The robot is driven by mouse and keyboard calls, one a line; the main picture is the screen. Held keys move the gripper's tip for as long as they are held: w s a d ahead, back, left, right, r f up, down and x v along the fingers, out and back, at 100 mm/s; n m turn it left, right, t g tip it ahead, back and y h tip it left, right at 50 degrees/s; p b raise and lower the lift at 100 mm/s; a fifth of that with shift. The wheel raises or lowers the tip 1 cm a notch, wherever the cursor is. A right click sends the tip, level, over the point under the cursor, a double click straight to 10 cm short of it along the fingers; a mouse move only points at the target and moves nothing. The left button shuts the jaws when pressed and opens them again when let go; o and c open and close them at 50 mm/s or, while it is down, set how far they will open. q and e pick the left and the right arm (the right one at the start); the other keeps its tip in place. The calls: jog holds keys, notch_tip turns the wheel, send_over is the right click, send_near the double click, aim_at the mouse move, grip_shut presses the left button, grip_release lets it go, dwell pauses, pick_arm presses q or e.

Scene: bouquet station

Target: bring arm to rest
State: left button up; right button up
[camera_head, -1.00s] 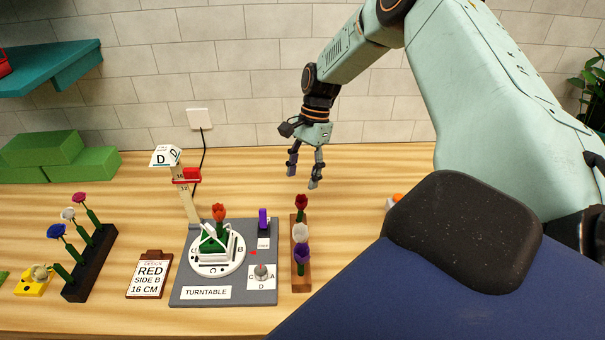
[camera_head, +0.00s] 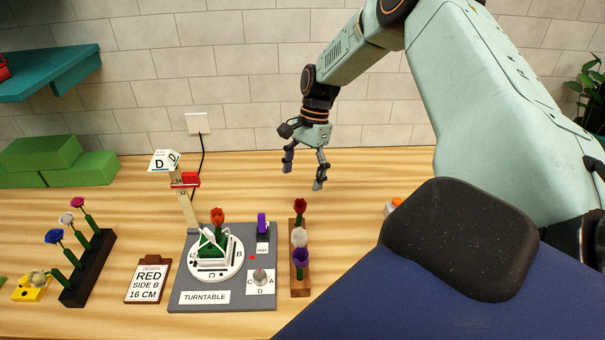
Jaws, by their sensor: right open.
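My right gripper (camera_head: 304,172) hangs in the air above the back of the table, fingers pointing down, spread and empty. It is above and behind the brown flower rack (camera_head: 302,278) and touches nothing. The right arm (camera_head: 350,60) comes in from the upper right. My left gripper is not in the picture.
A grey turntable station (camera_head: 260,298) holds a red flower (camera_head: 217,216) in a white frame. A measuring post (camera_head: 188,208) stands behind it. A black rack (camera_head: 88,270) holds several flowers at left. A clipboard (camera_head: 150,282) reads RED, SIDE B, 16 CM. Bare table lies below the gripper.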

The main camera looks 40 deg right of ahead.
aim_at(300, 197)
jog(key=shift+x, duration=1.9)
jog(key=shift+a+f, duration=0.1)
